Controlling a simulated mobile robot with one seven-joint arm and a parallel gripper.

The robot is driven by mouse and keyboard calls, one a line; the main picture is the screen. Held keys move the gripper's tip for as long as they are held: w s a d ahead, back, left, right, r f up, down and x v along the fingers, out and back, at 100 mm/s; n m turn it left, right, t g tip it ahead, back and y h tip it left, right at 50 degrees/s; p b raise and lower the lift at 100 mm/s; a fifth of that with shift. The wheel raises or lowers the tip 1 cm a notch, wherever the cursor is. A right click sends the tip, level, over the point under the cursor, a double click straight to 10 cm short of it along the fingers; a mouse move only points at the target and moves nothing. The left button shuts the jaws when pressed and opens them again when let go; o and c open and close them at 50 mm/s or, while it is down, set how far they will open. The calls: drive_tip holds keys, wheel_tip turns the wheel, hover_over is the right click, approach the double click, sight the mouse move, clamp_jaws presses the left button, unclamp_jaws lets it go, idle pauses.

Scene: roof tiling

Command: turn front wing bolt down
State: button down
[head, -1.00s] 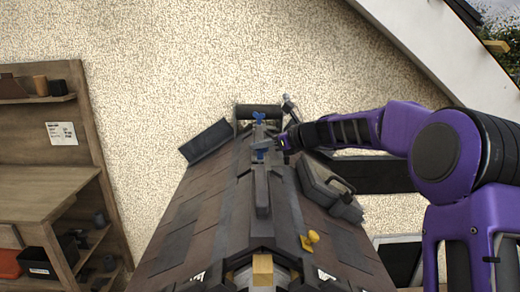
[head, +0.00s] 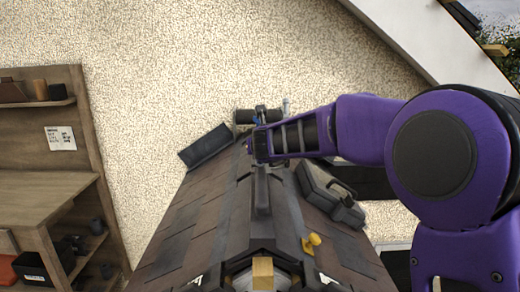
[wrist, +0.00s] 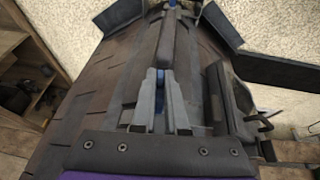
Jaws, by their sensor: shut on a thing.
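My gripper (wrist: 159,118) is shut on the blue front wing bolt (wrist: 160,90), on the roof's ridge. Only a narrow strip of the bolt shows between the fingers in the wrist view, so its wing angle is hidden. In the head view, my gripper (head: 256,146) covers the front bolt from the right. The other blue wing bolt (head: 257,121) is partly visible farther back, and a bit of blue (wrist: 172,3) shows at the top of the wrist view. A dark ridge piece (wrist: 177,45) lies between the two bolts.
A grey case with a handle (head: 330,192) lies on the right slope, close to my arm. A dark tile (head: 205,146) sticks out at the left. A yellow knob (head: 312,241) is on the right slope nearer the camera. A wooden workbench (head: 50,185) stands at the left.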

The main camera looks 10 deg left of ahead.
drive_tip(key=m+h, duration=0.2)
drive_tip(key=h, duration=0.1)
drive_tip(key=r+m+t+h+p, duration=0.1)
drive_tip(key=m+h, duration=0.1)
drive_tip(key=m, duration=0.1)
drive_tip(key=shift+a+h, duration=0.1)
drive_tip(key=shift+h, duration=0.3)
drive_tip(key=shift+r+m, duration=0.1)
drive_tip(key=shift+m, duration=0.2)
drive_tip(key=c, duration=1.1)
unclamp_jaws()
drive_tip(key=shift+o, duration=0.8)
drive_tip(key=shift+f, duration=0.25)
drive_tip(key=v, duration=1.7)
drive_tip(key=shift+a+r, duration=0.15)
drive_tip(key=shift+a, duration=0.15)
drive_tip(key=shift+s, duration=0.15)
